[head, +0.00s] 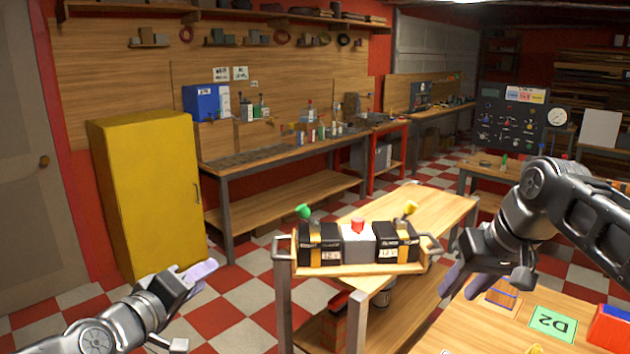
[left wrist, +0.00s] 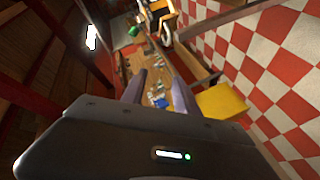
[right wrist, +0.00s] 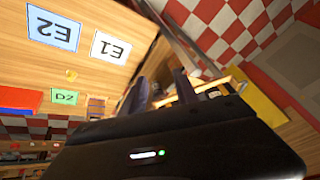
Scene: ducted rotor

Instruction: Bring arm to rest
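My left gripper (head: 199,270) is low at the lower left of the head view, over the checkered floor and in front of the yellow cabinet. In the left wrist view its two fingers (left wrist: 160,92) stand apart with nothing between them. My right gripper (head: 456,284) is at the right in the head view, pointing down near the left edge of the wooden table with the D2 card. In the right wrist view its fingers (right wrist: 163,90) are apart and appear empty. Neither gripper visibly holds anything.
A wooden cart (head: 440,205) carries a tray (head: 345,269) with two black boxes (head: 318,246) and a red-topped grey block (head: 357,240) between them. A yellow cabinet (head: 150,190) stands left. The table (head: 470,325) bears a green D2 card (head: 552,322). Floor between cabinet and cart is clear.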

